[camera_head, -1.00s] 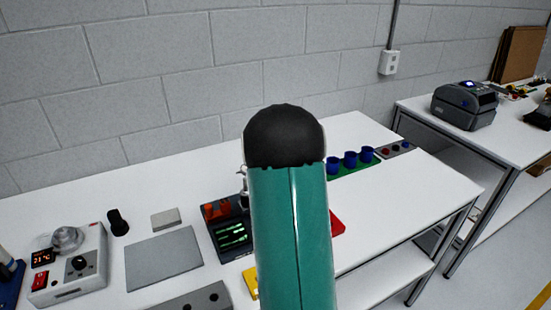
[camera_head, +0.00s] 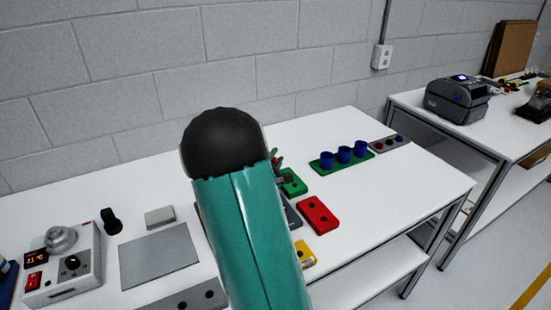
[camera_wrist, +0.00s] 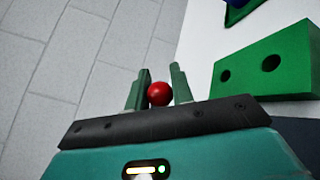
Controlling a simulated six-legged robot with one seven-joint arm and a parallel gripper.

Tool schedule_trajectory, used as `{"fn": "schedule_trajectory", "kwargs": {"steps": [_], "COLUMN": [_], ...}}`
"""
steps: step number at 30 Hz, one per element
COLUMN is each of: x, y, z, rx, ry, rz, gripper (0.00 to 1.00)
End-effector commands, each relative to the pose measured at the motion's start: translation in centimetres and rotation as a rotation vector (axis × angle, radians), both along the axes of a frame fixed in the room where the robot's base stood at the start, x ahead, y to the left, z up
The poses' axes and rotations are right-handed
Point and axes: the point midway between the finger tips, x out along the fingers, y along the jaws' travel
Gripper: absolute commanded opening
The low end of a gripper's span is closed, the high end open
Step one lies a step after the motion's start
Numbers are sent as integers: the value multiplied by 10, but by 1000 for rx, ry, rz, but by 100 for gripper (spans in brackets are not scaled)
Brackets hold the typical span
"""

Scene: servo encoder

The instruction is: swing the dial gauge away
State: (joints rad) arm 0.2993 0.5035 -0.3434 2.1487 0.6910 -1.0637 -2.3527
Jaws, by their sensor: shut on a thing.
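In the wrist view my gripper (camera_wrist: 159,92) has its two green fingers shut on a red ball (camera_wrist: 159,94), a small round knob. What the knob is attached to is hidden behind the gripper body. I cannot make out the dial gauge in either view; in the head view my teal arm with its black rounded joint covers the middle of the bench. The wrist view shows a green block with two holes (camera_wrist: 265,65) to the right of the fingers.
On the white bench, a red block (camera_head: 318,215) and a yellow block (camera_head: 305,256) lie right of my arm. Blue cups (camera_head: 344,155) stand on a green base farther back. A grey plate (camera_head: 160,256) and a control box (camera_head: 62,265) are at left.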

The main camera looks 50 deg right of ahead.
Motion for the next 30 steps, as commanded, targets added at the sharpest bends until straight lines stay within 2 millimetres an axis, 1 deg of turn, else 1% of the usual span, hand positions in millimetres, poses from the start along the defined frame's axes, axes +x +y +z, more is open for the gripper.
{"fn": "schedule_trajectory", "kwargs": {"steps": [1,4,5,7,8,16,20,23,30], "x": [3,3,3,2,2,1,-2,-7,-26], "y": [1,1,1,1,1,1,9,23,72], "z": [0,0,0,0,0,0,0,0,0], "rx": [0,0,0,0,0,0,0,1,2], "ry": [0,0,0,0,0,0,-1,-1,0], "rz": [6,6,6,5,5,4,4,5,6], "gripper": [0,0,29,43,45,45,45,45,45]}}
